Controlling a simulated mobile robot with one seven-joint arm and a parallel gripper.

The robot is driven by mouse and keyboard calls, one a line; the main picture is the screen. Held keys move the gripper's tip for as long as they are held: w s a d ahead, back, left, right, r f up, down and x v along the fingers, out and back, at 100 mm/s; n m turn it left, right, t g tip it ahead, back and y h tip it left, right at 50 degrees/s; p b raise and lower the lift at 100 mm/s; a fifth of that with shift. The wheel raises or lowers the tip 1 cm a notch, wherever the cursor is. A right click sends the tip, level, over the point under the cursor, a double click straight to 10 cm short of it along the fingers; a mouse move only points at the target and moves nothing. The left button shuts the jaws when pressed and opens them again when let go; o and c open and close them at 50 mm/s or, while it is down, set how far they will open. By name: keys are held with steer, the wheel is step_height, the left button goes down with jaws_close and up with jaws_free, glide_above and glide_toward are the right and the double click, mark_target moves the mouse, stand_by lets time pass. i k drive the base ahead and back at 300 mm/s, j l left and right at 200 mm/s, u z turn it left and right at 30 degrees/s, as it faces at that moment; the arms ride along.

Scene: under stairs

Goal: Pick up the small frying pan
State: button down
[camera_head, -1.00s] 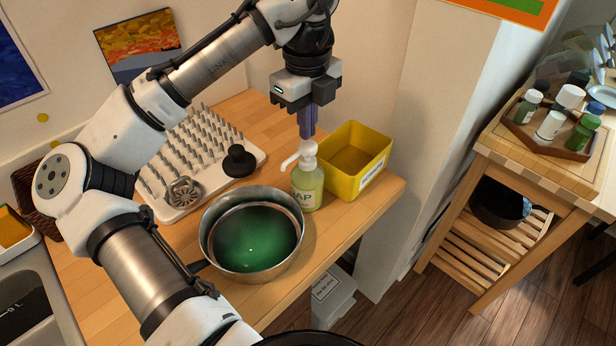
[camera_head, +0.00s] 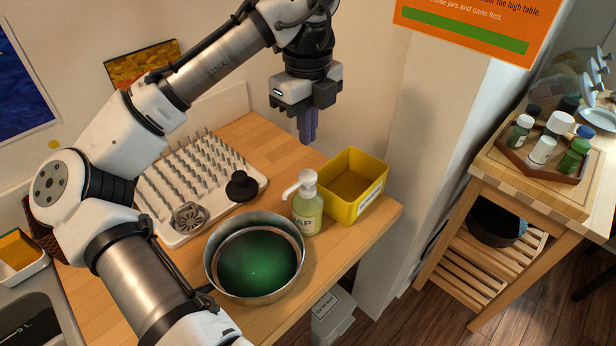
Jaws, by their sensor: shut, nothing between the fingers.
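A round metal pan (camera_head: 255,262) with a green inside and a silvery rim sits on the wooden counter. A dark handle appears to stick out at its lower left, partly behind my arm. A dark round pan (camera_head: 497,222) lies on the lower shelf of the cart at right, partly hidden under the cart top. I cannot tell which of the two is the small frying pan. My gripper (camera_head: 308,138) is shut and empty, pointing down above and behind the soap bottle (camera_head: 307,208), apart from both pans.
A yellow bin (camera_head: 352,208) stands right of the soap. A white peg drying rack (camera_head: 172,231) with a black knobbed item (camera_head: 241,187) lies behind the pan. The wooden cart (camera_head: 500,178) holds a tray of several bottles. A grey sink (camera_head: 35,310) is at left.

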mark_target(253, 259)
steer(key=k, duration=1)
